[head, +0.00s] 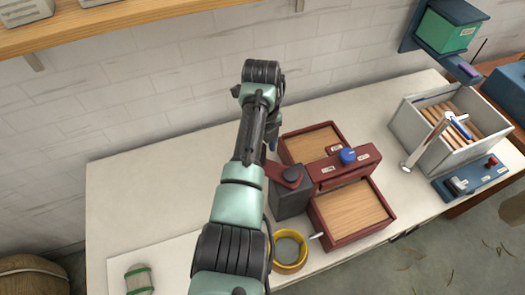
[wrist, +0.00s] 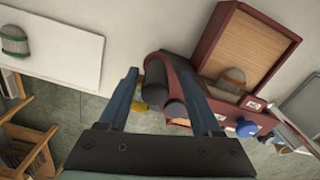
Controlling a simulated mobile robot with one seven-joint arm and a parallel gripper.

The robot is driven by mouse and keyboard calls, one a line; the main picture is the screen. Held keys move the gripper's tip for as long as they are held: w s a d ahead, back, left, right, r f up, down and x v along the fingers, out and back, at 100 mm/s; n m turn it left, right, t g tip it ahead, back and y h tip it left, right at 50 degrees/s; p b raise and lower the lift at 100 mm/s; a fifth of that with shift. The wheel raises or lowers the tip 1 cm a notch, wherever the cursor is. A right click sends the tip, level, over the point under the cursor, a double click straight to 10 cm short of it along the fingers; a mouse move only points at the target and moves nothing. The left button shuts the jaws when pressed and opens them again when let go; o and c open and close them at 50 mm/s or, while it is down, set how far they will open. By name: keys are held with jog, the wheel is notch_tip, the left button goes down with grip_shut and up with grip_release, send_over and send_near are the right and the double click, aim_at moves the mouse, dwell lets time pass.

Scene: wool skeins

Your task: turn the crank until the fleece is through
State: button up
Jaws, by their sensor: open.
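The carding machine (head: 358,163) is dark red, with a blue knob (head: 348,156) on its crossbar and a wood-floored tray on either side. The near tray (head: 352,210) is bare. In the wrist view a grey-brown banded bundle, seemingly the fleece (wrist: 232,80), lies in the other tray (wrist: 250,45) against the crossbar. At the machine's left side is a dark block with a red crank arm (head: 292,174). My gripper (wrist: 155,68) is open, its fingers either side of the dark crank grip (wrist: 158,75); contact cannot be told. In the head view my arm hides most of it.
A yellow ring (head: 290,265) stands left of the near tray. A green-banded skein (head: 138,280) lies on a white board at the left. A grey crate (head: 410,125) and a blue switch box (head: 470,182) stand at the right. The table's back left is clear.

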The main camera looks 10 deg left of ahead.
notch_tip(320, 180, up, 11)
jog(key=shift+d+f, duration=0.1)
jog(key=shift+d, duration=0.05)
jog(key=shift+r+p, duration=0.3)
jog(key=shift+r, duration=0.1)
